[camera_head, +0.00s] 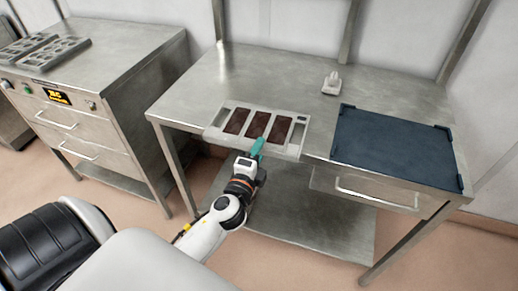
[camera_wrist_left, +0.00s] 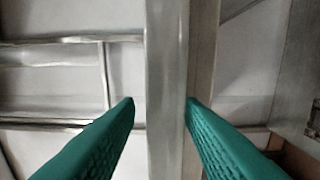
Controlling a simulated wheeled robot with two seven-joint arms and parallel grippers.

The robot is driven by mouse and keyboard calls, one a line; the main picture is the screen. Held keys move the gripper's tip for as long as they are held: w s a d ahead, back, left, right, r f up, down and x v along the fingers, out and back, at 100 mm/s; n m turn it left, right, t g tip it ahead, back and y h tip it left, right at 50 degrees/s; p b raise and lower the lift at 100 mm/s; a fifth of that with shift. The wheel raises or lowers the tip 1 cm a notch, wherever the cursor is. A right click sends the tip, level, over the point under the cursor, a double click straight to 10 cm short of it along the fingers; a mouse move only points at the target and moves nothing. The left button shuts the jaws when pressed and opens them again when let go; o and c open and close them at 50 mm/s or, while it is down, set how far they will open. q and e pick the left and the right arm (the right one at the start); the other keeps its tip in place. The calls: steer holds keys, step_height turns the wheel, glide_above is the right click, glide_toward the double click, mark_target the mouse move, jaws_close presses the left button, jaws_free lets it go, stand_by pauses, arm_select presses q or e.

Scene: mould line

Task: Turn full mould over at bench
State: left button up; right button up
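The full mould (camera_head: 250,108) is a pale tray with brown-filled cavities. It lies face up at the front edge of the steel bench (camera_head: 270,75), and its near side seems to overhang that edge slightly. My left gripper (camera_head: 258,146) is at the mould's near long side, with its teal fingers close to the rim. In the left wrist view the two green fingers (camera_wrist_left: 160,102) are apart, with a grey metal-looking bar (camera_wrist_left: 167,50) running between and beyond them. I cannot tell whether that bar is mould or bench. My right gripper is not in view.
A dark blue tray or mat (camera_head: 395,148) with raised corners lies on the bench's right side. A small white object (camera_head: 332,83) stands behind. A drawer (camera_head: 365,190) sits under the bench. At left, a steel cabinet (camera_head: 110,50) carries grey moulds (camera_head: 55,52). The bench's back left is clear.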

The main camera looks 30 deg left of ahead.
arm_select(q)
jaws_close()
steer(key=shift+r, duration=0.15)
